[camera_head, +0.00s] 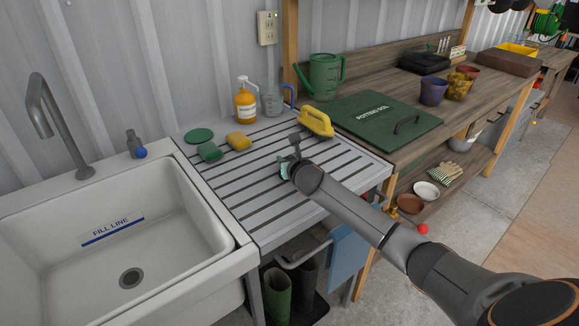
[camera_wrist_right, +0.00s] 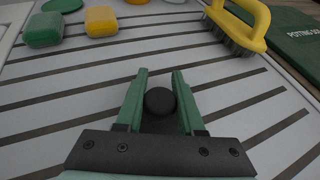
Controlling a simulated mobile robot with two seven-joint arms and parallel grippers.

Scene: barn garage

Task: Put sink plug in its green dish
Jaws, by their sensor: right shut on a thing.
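My right gripper (camera_head: 287,163) is over the slatted drainboard (camera_head: 262,226), its arm reaching in from the lower right. In the right wrist view its green fingers (camera_wrist_right: 159,98) are shut on a black, round-topped thing, seemingly the sink plug (camera_wrist_right: 160,101). The plug's lower part is hidden, and I cannot tell whether it touches the board. In the head view the gripper hides the plug. The round, flat green dish (camera_head: 199,135) lies at the back left of the drainboard, and its edge shows in the wrist view (camera_wrist_right: 62,5). My left gripper is not in view.
A green sponge (camera_head: 209,151) and a yellow sponge (camera_head: 238,141) lie near the dish. The sink (camera_head: 120,235) is left; the drainboard's middle is bare.

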